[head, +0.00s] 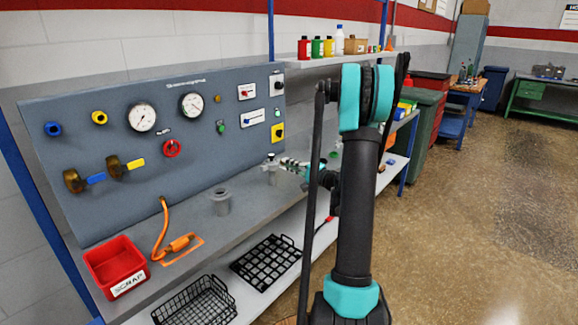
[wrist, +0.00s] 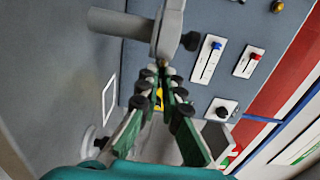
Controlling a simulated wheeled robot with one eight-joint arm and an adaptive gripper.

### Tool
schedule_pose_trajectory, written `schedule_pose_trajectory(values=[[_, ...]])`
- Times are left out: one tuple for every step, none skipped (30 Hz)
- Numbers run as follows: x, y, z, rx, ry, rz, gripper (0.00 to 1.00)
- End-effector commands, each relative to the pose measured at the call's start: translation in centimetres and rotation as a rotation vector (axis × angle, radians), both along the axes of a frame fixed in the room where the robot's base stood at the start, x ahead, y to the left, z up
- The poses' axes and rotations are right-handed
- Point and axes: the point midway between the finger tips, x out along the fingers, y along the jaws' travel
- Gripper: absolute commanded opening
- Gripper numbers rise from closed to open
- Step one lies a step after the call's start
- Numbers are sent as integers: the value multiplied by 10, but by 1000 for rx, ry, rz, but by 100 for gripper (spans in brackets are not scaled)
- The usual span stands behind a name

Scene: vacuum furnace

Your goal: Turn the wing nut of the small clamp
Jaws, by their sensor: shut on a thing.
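The small clamp (wrist: 170,28) is a grey metal band around a pipe joint at the top of the wrist view. In the head view the clamp (head: 270,160) sits on a short grey fitting on the bench. My gripper (wrist: 167,76) reaches up to the clamp, and its fingertips are close together just below it. They are shut on the wing nut (wrist: 162,63), of which only a small brassy bit shows between the tips; its wings are mostly hidden. In the head view my gripper (head: 288,163) comes to the clamp from the right, partly behind my arm.
The grey panel (head: 235,165) with gauges, knobs and valves stands behind the bench. A grey flanged port (head: 221,202) stands left of the clamp. A red scrap bin (head: 116,262) and an orange-cabled tool (head: 180,243) lie further left. Wire baskets (head: 195,300) are on the lower shelf.

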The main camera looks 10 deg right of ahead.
Motion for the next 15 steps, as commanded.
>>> schedule_pose_trajectory(values=[[0,0,0,0,0,0,0],[0,0,0,0,0,0,0],[0,0,0,0,0,0,0],[0,0,0,0,0,0,0],[0,0,0,1,1,0,0],[0,0,0,2,1,0,0],[0,0,0,3,2,0,0],[0,0,0,6,4,0,0],[0,0,0,11,8,0,0],[0,0,0,15,11,0,0],[0,0,0,21,15,0,0],[0,0,0,32,23,0,0],[0,0,0,40,29,0,0],[0,0,0,50,36,0,0],[0,0,0,67,49,0,0]])
